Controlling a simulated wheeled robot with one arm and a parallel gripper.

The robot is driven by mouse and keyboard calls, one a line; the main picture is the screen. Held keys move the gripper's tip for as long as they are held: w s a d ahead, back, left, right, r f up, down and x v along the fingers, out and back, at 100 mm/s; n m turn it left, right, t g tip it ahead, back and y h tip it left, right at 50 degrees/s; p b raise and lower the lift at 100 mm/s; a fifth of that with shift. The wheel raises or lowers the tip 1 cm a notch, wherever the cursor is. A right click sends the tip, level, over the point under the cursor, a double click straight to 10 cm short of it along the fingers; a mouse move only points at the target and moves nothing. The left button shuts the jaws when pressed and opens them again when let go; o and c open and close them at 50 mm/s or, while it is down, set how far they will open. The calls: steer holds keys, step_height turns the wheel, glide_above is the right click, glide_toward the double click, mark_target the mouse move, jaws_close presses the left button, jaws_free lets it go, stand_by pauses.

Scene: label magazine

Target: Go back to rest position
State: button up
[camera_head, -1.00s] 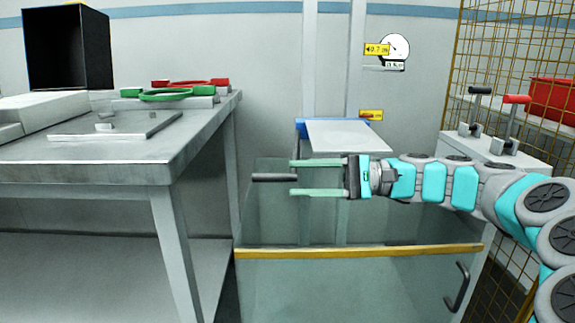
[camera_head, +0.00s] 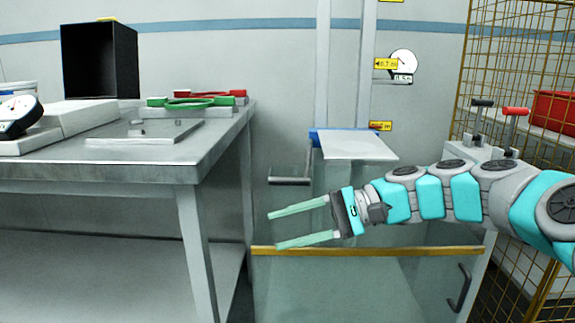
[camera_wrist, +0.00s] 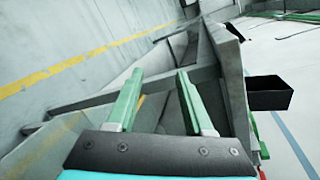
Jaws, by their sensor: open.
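My gripper (camera_head: 303,224) is open, with nothing between its two pale green fingers. In the head view it hangs in front of the clear-walled bin (camera_head: 360,287), near its yellow top edge, tilted and pointing left toward the steel table (camera_head: 120,172). The wrist view also shows my gripper (camera_wrist: 158,98) with its fingers apart and empty. My arm reaches in from the right side of the head view.
A white plate with a blue edge (camera_head: 352,146) stands behind my gripper. Two levers (camera_head: 512,125) and a yellow mesh fence (camera_head: 515,60) are at right. The table holds a black box (camera_head: 100,62), red and green-handled tools (camera_head: 195,102) and a round gauge (camera_head: 17,116).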

steer(key=s+f+n+g+h+p, duration=0.1)
steer(key=s+f+n+h, duration=0.2)
steer(key=s+f+h, duration=0.7)
steer(key=s+d+f+n+h, duration=0.1)
steer(key=s+d+f+h, duration=0.1)
steer(key=s+d+f, duration=0.3)
steer(key=s+d+f+n+h+p, duration=0.1)
steer(key=s+d+f+h, duration=0.2)
steer(key=s+d, duration=0.7)
step_height(320, 180, down, 2)
steer(key=shift+s+f+t, duration=0.1)
steer(key=shift+s+t, duration=0.2)
steer(key=shift+s, duration=0.2)
